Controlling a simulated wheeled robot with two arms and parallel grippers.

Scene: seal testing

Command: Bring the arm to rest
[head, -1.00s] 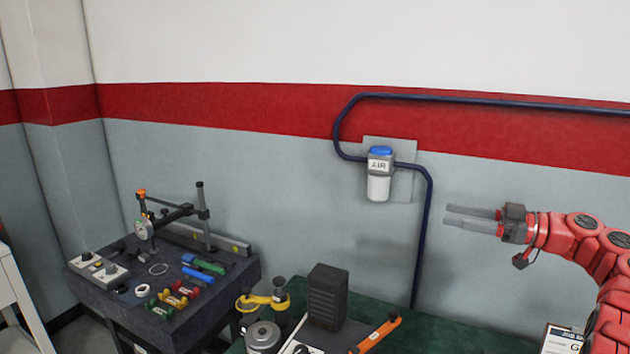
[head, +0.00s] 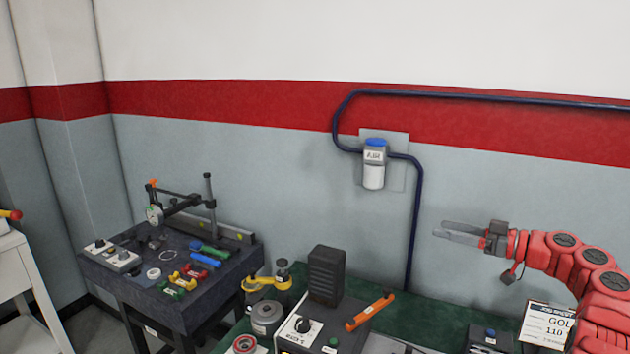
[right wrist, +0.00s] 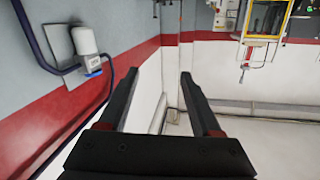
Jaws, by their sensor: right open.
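My right gripper (head: 462,232) is raised in front of the grey wall at the right of the head view, above the green bench. Its fingers point left and are apart, with nothing between them. In the right wrist view its two dark fingers (right wrist: 158,100) stand open and empty, with wall and floor beyond. My red right arm comes in from the right edge. My left gripper does not show.
An AIR unit (head: 374,165) and dark pipe (head: 414,220) are on the wall left of the gripper. Below, the green bench (head: 440,318) carries a black block (head: 326,275), an orange-handled tool (head: 370,311) and a sign (head: 547,325). A dark table (head: 150,292) stands left.

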